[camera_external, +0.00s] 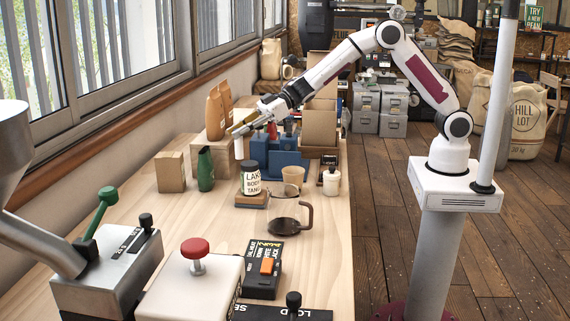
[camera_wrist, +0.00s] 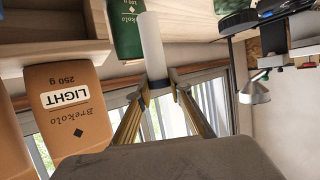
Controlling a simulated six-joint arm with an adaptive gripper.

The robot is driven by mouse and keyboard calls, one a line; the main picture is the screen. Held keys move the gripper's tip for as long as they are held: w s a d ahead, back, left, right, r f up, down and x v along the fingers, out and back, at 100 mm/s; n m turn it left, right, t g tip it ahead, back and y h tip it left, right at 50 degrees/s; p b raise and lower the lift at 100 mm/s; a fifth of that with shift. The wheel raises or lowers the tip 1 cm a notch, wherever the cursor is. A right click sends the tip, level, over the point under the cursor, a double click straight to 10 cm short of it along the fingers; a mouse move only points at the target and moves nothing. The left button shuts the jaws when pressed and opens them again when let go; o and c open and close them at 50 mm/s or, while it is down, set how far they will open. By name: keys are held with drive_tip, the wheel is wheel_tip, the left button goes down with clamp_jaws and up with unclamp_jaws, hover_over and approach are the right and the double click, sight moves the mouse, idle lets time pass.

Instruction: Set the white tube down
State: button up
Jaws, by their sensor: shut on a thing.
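The white tube (camera_wrist: 152,50) is held between the two fingertips of my gripper (camera_wrist: 162,90) in the wrist view, which looks upside down. In the external view the tube (camera_external: 239,148) hangs roughly upright below my gripper (camera_external: 243,129), at the far part of the wooden table (camera_external: 180,225). My gripper is shut on it. The tube's lower end appears above the table, but I cannot tell the exact gap.
Brown bags (camera_external: 215,112) stand on a wooden box behind the tube. A glass jug (camera_external: 285,213) is nearer.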

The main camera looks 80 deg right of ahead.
drive_tip(key=shift+r, duration=0.15)
wheel_tip(320, 180, up, 5)
drive_tip(key=shift+r, duration=0.1)
drive_tip(key=s+a+n+g+y, duration=0.1)
drive_tip(key=s+a, duration=0.4)
drive_tip(key=a, duration=0.7)
drive_tip(key=s+a+n+g+y, duration=0.15)
drive_tip(key=s+a, duration=0.35)
drive_tip(key=a, duration=0.6)
drive_tip(key=s+a+n+g+y, duration=0.15)
drive_tip(key=s+a, duration=0.35)
drive_tip(key=a, duration=0.7)
drive_tip(key=s+a+n+g, duration=0.2)
drive_tip(key=s+a, duration=1.1)
drive_tip(key=shift+t, duration=0.3)
drive_tip(key=shift+f, duration=2.65)
wheel_tip(320, 180, down, 6)
drive_tip(key=shift+f, duration=0.1)
